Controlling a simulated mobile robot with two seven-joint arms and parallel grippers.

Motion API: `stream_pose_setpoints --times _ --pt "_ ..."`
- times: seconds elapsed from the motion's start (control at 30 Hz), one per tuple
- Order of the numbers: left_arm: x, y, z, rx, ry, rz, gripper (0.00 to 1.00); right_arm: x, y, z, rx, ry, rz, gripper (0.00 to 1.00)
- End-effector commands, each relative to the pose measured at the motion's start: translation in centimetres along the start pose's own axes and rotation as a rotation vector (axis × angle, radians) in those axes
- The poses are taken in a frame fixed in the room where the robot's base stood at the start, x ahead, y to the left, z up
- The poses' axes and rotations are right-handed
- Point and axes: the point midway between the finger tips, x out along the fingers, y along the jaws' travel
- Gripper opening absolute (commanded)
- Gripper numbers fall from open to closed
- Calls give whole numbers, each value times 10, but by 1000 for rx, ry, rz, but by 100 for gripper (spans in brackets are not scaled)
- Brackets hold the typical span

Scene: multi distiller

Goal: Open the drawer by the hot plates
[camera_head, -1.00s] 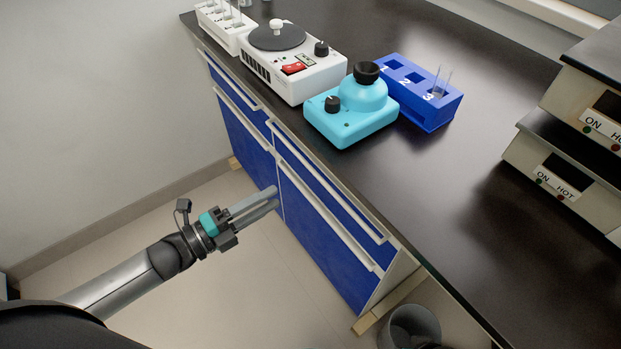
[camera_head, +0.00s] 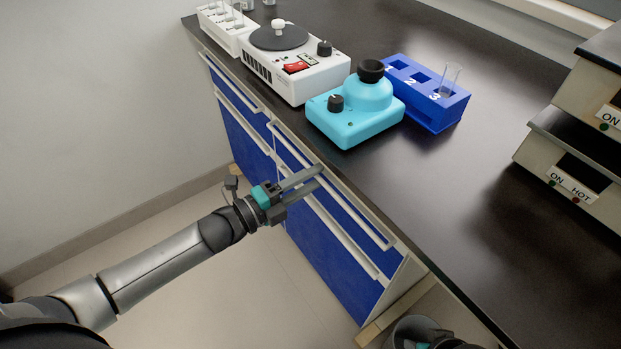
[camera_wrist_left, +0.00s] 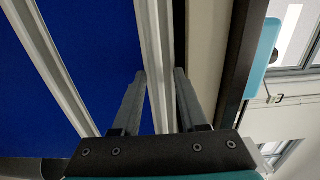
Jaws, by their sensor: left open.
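The blue upper drawer (camera_head: 349,226) is shut in the right-hand cabinet, under the dark counter. Its long pale handle (camera_head: 376,231) runs along its top edge. My left gripper (camera_head: 316,175) is open at the far part of this handle. In the left wrist view, the two fingers of my left gripper (camera_wrist_left: 160,74) stand on either side of a pale handle bar (camera_wrist_left: 158,50), with gaps beside it. The hot plates (camera_head: 568,187) are stacked on the counter at the right. A dark and teal part at the bottom edge may be my right gripper; its jaws are not shown.
A second handle and blue front lie below the drawer. On the counter stand a white stirrer (camera_head: 292,75), a turquoise mixer (camera_head: 352,118) and a blue tube rack (camera_head: 428,100). The floor in front is clear.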

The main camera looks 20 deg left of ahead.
Motion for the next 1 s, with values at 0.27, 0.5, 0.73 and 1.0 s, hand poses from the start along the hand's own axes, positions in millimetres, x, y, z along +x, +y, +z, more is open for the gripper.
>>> stream_pose_setpoints --times 0.27,0.5,0.73,1.0 --pt "0 0 0 0 0 0 17 0 0 0 0 0 0 42" --pt "0 0 0 0 0 0 0 0 0 0 0 0 -1 42" --pt "0 0 0 0 0 0 0 0 0 0 0 -1 -1 42" --pt "0 0 0 0 1 0 0 0 0 1 0 -1 -1 42"
